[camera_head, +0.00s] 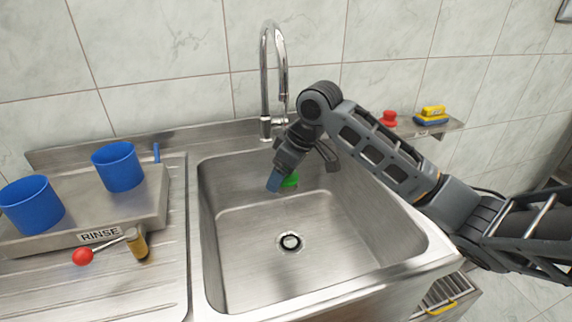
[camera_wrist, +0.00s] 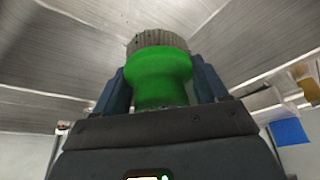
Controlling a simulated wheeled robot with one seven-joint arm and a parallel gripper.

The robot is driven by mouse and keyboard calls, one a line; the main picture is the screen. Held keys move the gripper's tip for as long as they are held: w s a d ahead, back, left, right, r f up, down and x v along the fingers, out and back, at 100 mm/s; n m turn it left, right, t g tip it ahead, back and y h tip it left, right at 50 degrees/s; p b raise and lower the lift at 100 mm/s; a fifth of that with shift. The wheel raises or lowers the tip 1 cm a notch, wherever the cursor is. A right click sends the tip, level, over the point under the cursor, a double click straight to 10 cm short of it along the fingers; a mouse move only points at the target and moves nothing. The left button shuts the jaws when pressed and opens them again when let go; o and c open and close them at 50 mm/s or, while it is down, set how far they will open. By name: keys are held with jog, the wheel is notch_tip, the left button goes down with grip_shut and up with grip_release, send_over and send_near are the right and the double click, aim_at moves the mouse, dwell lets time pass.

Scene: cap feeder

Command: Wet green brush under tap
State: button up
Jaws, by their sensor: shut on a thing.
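The green brush (camera_wrist: 160,77) is held between the two blue fingers of my gripper (camera_wrist: 160,88) in the wrist view. Its round bristle end points away from the gripper. In the head view the green brush (camera_head: 290,181) shows beside the blue fingertip of my gripper (camera_head: 278,182), over the back part of the sink basin. The chrome tap (camera_head: 265,80) stands at the sink's back edge, its spout curving over to the right and down. My gripper is below the spout end, and part of the brush is hidden by the finger. I cannot see any water running.
The steel sink (camera_head: 240,245) has a drain (camera_head: 289,242) and is otherwise empty. Two blue cups (camera_head: 118,166) stand on the raised RINSE stand (camera_head: 85,238) at left. A red-ended tool (camera_head: 83,257) lies in front. A red item (camera_head: 389,118) and a yellow-blue brush (camera_head: 432,115) sit on the back right ledge.

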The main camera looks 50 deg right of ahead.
jog(key=shift+s+a, duration=0.55)
jog(key=shift+a, duration=0.3)
jog(key=shift+s+a, duration=0.55)
jog(key=shift+a, duration=0.3)
jog(key=shift+r, duration=0.15)
jog(key=s+a+r+p, duration=0.2)
jog(key=a+r, duration=0.1)
jog(key=a, duration=0.1)
jog(key=shift+s+r, duration=0.35)
jog(key=shift+r, duration=0.05)
